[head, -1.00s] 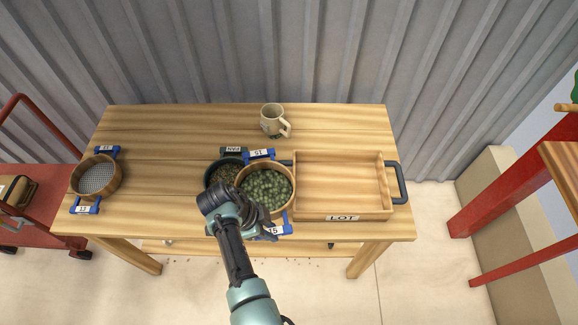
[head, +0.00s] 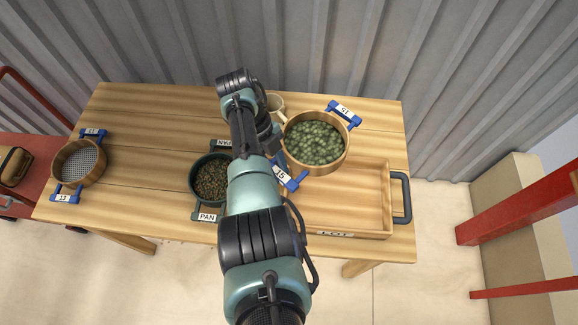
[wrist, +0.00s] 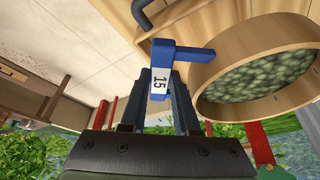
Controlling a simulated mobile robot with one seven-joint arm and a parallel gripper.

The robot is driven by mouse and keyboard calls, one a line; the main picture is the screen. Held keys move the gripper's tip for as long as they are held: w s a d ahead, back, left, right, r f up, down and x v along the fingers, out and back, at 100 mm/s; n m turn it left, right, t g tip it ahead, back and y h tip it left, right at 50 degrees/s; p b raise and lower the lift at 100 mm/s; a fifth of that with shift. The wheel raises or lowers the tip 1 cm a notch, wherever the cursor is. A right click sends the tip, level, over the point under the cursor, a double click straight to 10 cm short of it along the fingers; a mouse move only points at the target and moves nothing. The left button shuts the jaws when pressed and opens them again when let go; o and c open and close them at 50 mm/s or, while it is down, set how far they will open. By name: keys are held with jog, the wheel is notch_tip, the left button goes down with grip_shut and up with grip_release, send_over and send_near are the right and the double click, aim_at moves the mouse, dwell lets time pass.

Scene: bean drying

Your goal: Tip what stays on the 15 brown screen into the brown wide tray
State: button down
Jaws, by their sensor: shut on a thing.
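The brown 15 screen (head: 289,144) is a round wooden sieve full of green beans, held up above the table. It hangs over the back left of the wide tray and hides part of it. The brown wide tray (head: 368,213), marked LOT, has a dark handle at its right. My gripper (wrist: 163,88) is shut on the screen's blue handle (wrist: 180,54), labelled 15. In the wrist view the screen (wrist: 225,113) is at the right, its beans still inside. In the head view my arm hides the fingers.
A dark pan (head: 193,187) of small brown bits stands left of the tray, partly behind my arm. A mug (head: 275,102) is behind the screen. A 13 screen (head: 62,168) with bare mesh sits at the table's left. The table (head: 140,150) between is clear.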

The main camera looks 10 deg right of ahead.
notch_tip(320, 180, down, 8)
jog(key=b, duration=0.4)
jog(key=shift+t, duration=0.3)
jog(key=t+y+p, duration=0.1)
jog(key=p, duration=0.2)
jog(key=shift+s+r, duration=0.1)
jog(key=shift+r, duration=0.25)
jog(key=t+p, duration=0.1)
jog(key=p, duration=0.2)
jog(key=r+t+y+p, duration=0.1)
jog(key=p, duration=0.2)
jog(key=shift+s+y, duration=0.1)
jog(key=shift+y, duration=0.2)
jog(key=shift+p, duration=0.4)
